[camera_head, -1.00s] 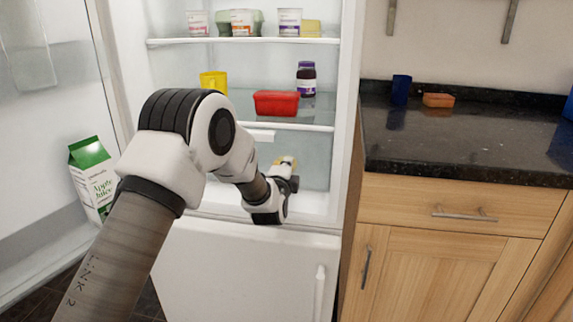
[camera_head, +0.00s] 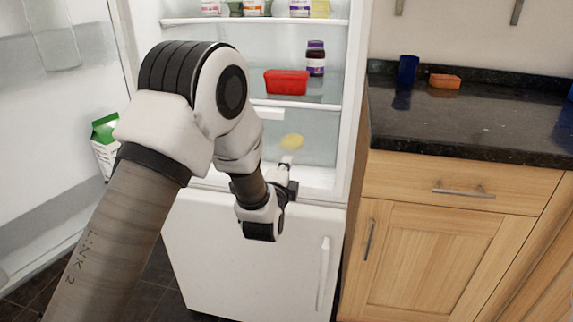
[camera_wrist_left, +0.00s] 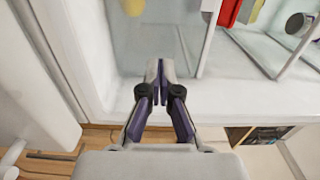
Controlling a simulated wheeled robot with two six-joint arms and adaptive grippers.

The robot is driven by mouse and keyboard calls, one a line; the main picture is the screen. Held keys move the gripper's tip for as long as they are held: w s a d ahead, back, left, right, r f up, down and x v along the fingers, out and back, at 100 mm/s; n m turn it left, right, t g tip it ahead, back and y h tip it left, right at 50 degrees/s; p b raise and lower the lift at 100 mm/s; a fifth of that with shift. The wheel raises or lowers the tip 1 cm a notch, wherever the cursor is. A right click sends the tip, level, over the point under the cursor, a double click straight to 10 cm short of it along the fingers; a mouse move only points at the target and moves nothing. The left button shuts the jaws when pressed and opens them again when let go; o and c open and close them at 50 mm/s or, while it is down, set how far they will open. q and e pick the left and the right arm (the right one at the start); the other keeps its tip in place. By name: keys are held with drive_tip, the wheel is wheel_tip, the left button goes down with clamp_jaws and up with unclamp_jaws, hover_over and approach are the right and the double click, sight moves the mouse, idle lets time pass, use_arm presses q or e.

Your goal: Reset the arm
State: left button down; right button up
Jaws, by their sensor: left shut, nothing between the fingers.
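My left gripper (camera_head: 286,163) is at the front of the open fridge, near its bottom compartment. In the left wrist view the left gripper (camera_wrist_left: 160,68) has its fingertips together with nothing between them. A round yellow item (camera_head: 292,141) lies in the fridge's bottom compartment, just beyond the fingertips and apart from them. The yellow item also shows at the top of the left wrist view (camera_wrist_left: 134,6). My left arm spans the middle of the head view and hides part of the fridge. My right gripper is not in view.
A red container (camera_head: 286,82) and a dark jar (camera_head: 315,58) stand on the fridge shelf above. A green and white carton (camera_head: 104,145) stands in the open door at left. The granite counter (camera_head: 470,120) at right holds a blue cup (camera_head: 408,69) and an orange container (camera_head: 445,81).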

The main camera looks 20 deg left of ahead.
use_arm(q)
drive_tip(key=s+d+f+n+g+h, duration=0.15)
drive_tip(key=s+f, duration=0.25)
drive_tip(key=f, duration=0.4)
drive_tip(key=s+f+n+g, duration=0.2)
drive_tip(key=s+f+g, duration=0.1)
drive_tip(key=f, duration=0.5)
drive_tip(key=s+d+f+n+g+h, duration=0.2)
drive_tip(key=s+f+n+g, duration=0.6)
drive_tip(key=s+f, duration=1.05)
drive_tip(key=s+d+f+n+g+p, duration=0.15)
drive_tip(key=s+n+g, duration=0.35)
drive_tip(key=s, duration=1.2)
wheel_tip(320, 180, up, 19)
drive_tip(key=p, duration=1.8)
drive_tip(key=shift+w+a+m+p, duration=0.25)
drive_tip(key=shift+w+m+p, duration=0.1)
drive_tip(key=shift+w+p, duration=0.05)
